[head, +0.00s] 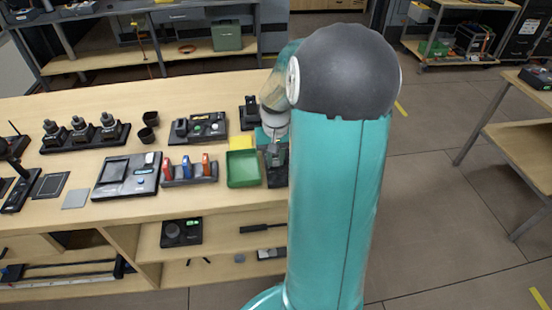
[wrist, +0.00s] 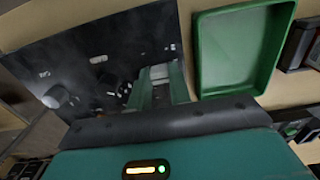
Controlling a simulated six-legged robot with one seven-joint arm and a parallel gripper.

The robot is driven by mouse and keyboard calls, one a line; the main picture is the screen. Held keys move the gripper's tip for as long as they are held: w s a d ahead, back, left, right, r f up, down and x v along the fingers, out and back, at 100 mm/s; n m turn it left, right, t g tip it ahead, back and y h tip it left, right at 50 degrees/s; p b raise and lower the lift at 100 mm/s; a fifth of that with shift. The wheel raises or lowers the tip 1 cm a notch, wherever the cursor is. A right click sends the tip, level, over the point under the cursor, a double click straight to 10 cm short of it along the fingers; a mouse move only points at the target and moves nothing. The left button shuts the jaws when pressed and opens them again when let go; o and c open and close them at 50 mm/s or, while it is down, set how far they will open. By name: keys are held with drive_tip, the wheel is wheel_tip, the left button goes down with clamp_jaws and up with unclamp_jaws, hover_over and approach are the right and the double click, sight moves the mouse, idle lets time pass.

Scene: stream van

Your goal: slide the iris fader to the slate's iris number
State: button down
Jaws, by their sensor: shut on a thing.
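A black control panel (head: 278,178) lies at the right end of the bench, partly hidden behind my arm. In the wrist view the panel (wrist: 85,60) fills the upper left, with a grey round knob (wrist: 56,97), dark controls and small white markings too small to read. My gripper (head: 275,156) is low over this panel. In the wrist view my gripper's fingers (wrist: 158,82) are close together over the panel, shut on what looks like the iris fader's cap, mostly hidden between them. I cannot make out the slate or its iris number.
A green tray (head: 243,182) stands close to the left of the panel; it also shows in the wrist view (wrist: 199,55). Left along the bench are a rack with colored handles (head: 190,182) and a dark console (head: 127,188).

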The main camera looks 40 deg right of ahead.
drive_tip(key=shift+w+d, duration=0.45)
drive_tip(key=shift+w, duration=0.2)
drive_tip(key=shift+w+d, duration=0.4)
drive_tip(key=shift+w, duration=0.2)
drive_tip(key=c, duration=1.3)
unclamp_jaws()
wheel_tip(320, 180, up, 14)
drive_tip(key=shift+f, duration=0.1)
drive_tip(key=shift+a, duration=0.15)
